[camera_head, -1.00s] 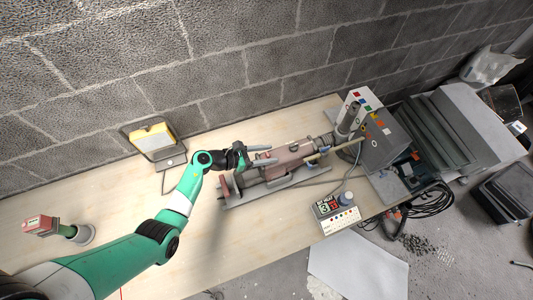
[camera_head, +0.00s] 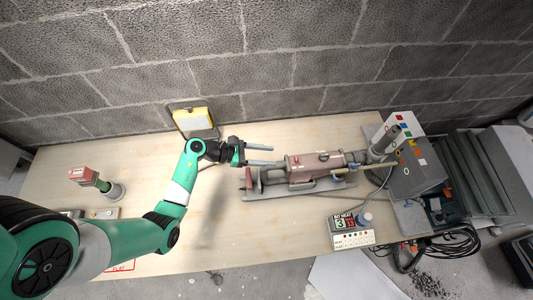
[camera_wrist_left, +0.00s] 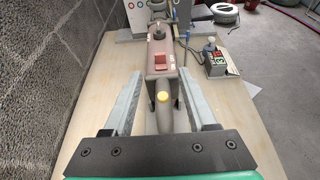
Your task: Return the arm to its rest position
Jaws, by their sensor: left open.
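My left arm comes in from the lower left of the head view, green and white. Its black and grey gripper (camera_head: 277,155) is open and holds nothing. In the left wrist view the two grey fingers are spread apart (camera_wrist_left: 159,76). The height of the gripper over the bench is hard to tell. My right gripper is not seen.
A yellow work lamp (camera_head: 194,119) stands behind the arm near the block wall. A heat control box (camera_head: 349,230) sits at the bench's front right. A red-topped tool (camera_head: 90,178) stands at left. A grey cabinet (camera_head: 418,169) closes off the right. The bench front is mostly clear.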

